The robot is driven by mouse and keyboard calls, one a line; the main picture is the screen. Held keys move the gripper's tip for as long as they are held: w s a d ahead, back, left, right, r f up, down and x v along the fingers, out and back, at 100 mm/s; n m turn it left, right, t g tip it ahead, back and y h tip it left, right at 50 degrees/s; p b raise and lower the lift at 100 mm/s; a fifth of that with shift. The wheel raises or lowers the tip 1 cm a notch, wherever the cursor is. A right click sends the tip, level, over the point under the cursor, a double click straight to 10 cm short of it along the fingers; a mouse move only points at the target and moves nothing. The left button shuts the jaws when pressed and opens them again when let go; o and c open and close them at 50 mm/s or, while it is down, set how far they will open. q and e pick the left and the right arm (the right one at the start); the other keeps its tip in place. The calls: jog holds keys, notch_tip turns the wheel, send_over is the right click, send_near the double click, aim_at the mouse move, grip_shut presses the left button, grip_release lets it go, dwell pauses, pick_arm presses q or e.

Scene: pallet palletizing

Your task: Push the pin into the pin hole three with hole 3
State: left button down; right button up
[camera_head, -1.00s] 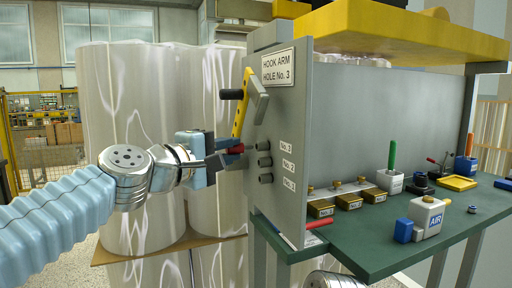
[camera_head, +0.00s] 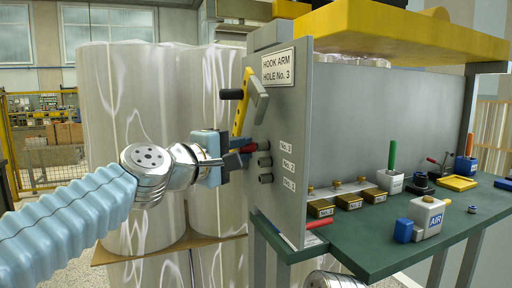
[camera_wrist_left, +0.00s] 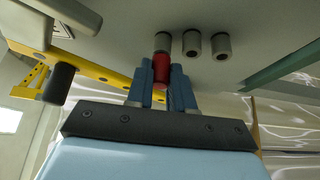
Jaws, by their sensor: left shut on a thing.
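My left gripper (camera_head: 240,158) is shut on a red pin (camera_head: 247,149) at the left face of the grey panel (camera_head: 291,110). In the left wrist view the gripper (camera_wrist_left: 162,84) has its two blue-grey fingers around the red pin (camera_wrist_left: 161,70). The pin's front end is at the mouth of the leftmost socket there (camera_wrist_left: 162,43); how deep it sits is hidden. This is the top socket, hole No. 3 (camera_head: 263,146), in the head view. Hole No. 2 (camera_head: 265,162) and hole No. 1 (camera_head: 266,178) are below it and look empty. My right gripper is not in view.
A yellow hook arm (camera_head: 241,116) with a black knob (camera_head: 231,94) hangs just above my gripper. A green bench (camera_head: 375,252) with brass blocks and an AIR box (camera_head: 427,216) is right of the panel. Wrapped rolls (camera_head: 130,130) stand behind my arm.

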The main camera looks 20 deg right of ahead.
pick_arm(q)
jog(key=shift+d, duration=0.25)
dwell(0.6)
jog(key=c, duration=0.9)
grip_release()
jog(key=shift+a, duration=0.1)
